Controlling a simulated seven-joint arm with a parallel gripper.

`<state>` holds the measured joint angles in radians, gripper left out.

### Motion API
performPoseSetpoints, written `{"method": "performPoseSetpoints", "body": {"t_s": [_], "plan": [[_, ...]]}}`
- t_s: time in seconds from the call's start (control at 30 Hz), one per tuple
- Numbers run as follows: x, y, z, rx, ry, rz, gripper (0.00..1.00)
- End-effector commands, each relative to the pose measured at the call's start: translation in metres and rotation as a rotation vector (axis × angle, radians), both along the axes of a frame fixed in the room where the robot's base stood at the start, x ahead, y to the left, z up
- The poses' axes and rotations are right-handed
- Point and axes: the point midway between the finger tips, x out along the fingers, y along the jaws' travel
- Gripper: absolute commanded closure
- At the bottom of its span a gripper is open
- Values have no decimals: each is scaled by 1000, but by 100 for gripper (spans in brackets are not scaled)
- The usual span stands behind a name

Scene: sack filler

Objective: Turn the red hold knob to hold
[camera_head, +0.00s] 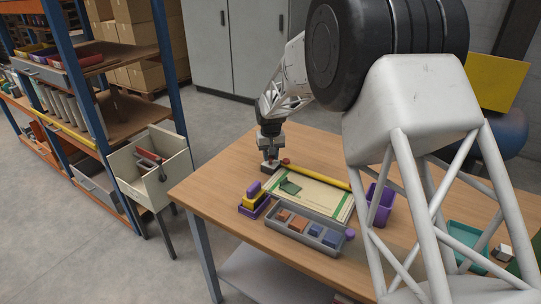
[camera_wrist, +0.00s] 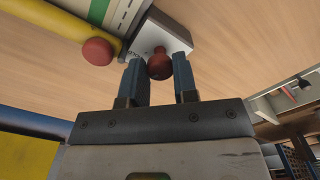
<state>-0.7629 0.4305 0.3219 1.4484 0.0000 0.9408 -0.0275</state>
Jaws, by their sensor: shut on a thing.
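I cannot tell which setting the knob points to. In the head view my gripper (camera_head: 270,155) reaches down over the box (camera_head: 270,168) at the table's far left edge, and the fingers hide the knob there.
A yellow bar (camera_head: 320,177) with a red round end (camera_head: 285,161) lies close beside the box. The wooden table (camera_head: 205,190) also holds a pale green-edged board (camera_head: 325,198), a grey tray (camera_head: 297,236) of blocks and a purple cup (camera_head: 379,205). A cream bin (camera_head: 130,165) stands left.

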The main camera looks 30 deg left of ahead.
Motion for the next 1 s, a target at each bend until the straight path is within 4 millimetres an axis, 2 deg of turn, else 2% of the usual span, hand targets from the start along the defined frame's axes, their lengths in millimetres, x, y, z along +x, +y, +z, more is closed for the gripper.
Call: {"method": "performPoseSetpoints", "body": {"t_s": [0.2, 0.5, 1.0], "plan": [[0, 0, 0, 0, 0, -196, 96], [0, 0, 1, 0, 0, -389, 96], [0, 0, 1, 1, -1, -458, 96]]}}
